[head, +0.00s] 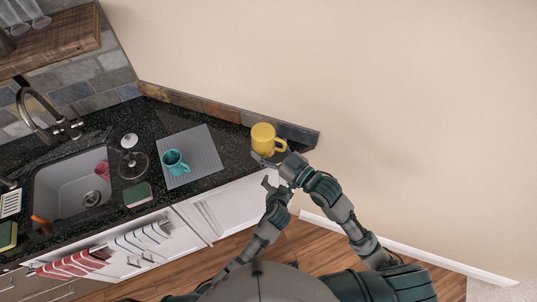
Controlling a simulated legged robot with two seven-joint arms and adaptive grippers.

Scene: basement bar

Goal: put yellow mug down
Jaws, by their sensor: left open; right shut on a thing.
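The yellow mug (264,137) is at the right end of the dark countertop (236,160), near the wall. My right gripper (268,158) is at the mug's near side and shut on it; the fingers' exact hold is hard to make out. The mug looks upright, but I cannot tell whether its base touches the counter. My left gripper (268,183) is lower, near the counter's front edge, open and empty.
A grey mat (205,145) with a teal mug (175,162) lies to the left. Bare counter lies between mat and yellow mug.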

